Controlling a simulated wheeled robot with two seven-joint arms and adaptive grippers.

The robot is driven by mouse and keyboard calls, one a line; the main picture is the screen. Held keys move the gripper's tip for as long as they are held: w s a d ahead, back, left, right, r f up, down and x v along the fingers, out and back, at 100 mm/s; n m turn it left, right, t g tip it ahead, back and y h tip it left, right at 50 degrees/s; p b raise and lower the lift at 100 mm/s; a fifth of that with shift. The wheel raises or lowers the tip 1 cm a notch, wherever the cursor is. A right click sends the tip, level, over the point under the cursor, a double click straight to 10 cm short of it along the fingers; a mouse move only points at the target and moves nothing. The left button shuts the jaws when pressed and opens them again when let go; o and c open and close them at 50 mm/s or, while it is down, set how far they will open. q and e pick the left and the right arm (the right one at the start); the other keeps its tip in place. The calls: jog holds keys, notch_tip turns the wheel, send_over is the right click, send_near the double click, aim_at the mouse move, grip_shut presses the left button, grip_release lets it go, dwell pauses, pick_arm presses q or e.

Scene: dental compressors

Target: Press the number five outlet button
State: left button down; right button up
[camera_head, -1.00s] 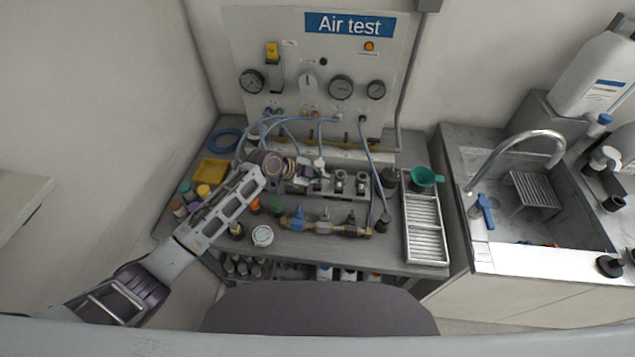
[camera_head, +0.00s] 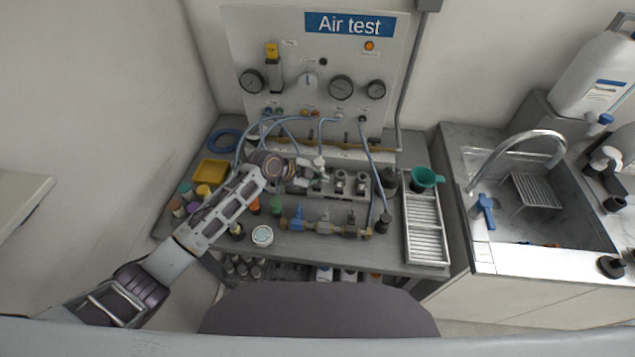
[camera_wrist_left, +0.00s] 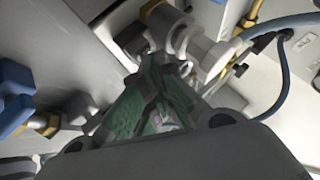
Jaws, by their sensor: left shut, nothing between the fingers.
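The air test panel (camera_head: 325,55) stands at the back of the bench, with a row of outlet fittings and hoses along its lower edge. I cannot read any outlet number, so the number five button cannot be told apart. My left gripper (camera_head: 309,173) is shut and empty, over the metal block (camera_head: 350,186) below the panel. Its tip is beside a white round fitting (camera_head: 319,162). In the left wrist view, the greenish fingers (camera_wrist_left: 160,85) point at a white cylindrical part (camera_wrist_left: 208,54); I cannot tell whether they touch it. My right gripper is out of view.
Blue hoses (camera_head: 367,152) hang from the panel around the gripper. A brass valve assembly (camera_head: 325,227) lies in front of the block. A metal rack (camera_head: 407,238) and green funnel (camera_head: 424,178) stand right. Small jars and a yellow tray (camera_head: 211,171) are left.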

aim_at(319, 186)
pick_arm(q)
jog(key=shift+r, duration=0.1)
jog(key=shift+r+p, duration=0.6)
jog(key=shift+r, duration=0.3)
notch_tip(319, 186, up, 5)
jog(key=p, duration=0.3)
dwell(0.5)
jog(key=shift+s+f, duration=0.15)
jog(key=shift+f, duration=0.05)
dwell(0.6)
